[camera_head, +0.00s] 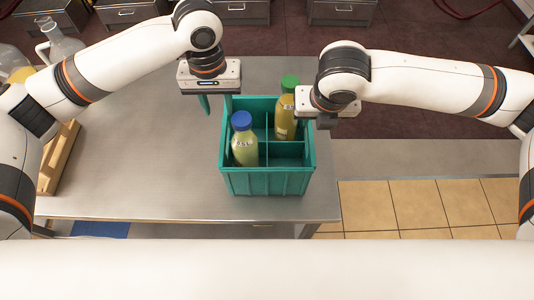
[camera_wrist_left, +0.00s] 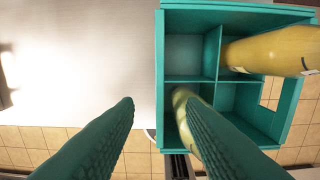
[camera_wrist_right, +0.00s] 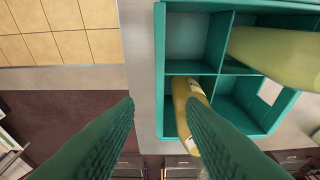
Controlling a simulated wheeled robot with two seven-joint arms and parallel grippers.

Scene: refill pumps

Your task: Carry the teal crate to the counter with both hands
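The teal crate (camera_head: 265,181) stands upright on the steel table near its right edge, divided into compartments. A bottle with a blue cap (camera_head: 243,148) stands in its front-left compartment, and a bottle with a green cap (camera_head: 286,118) in a back-right one. The other two compartments look empty. My left gripper (camera_head: 216,103) is open at the crate's left side. In the left wrist view its fingers are apart, one on each side of the wall line. My right gripper (camera_head: 314,119) is open at the right side, and its fingers likewise flank the wall line. Wall contact is unclear.
The steel table (camera_head: 140,150) is clear left of the crate. A wooden rack (camera_head: 58,158) and glass flasks (camera_head: 62,42) stand at the far left. Drawer cabinets (camera_head: 240,10) line the back. Tiled floor (camera_head: 420,205) shows at right, and a blue mat (camera_head: 100,229) lies below the table.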

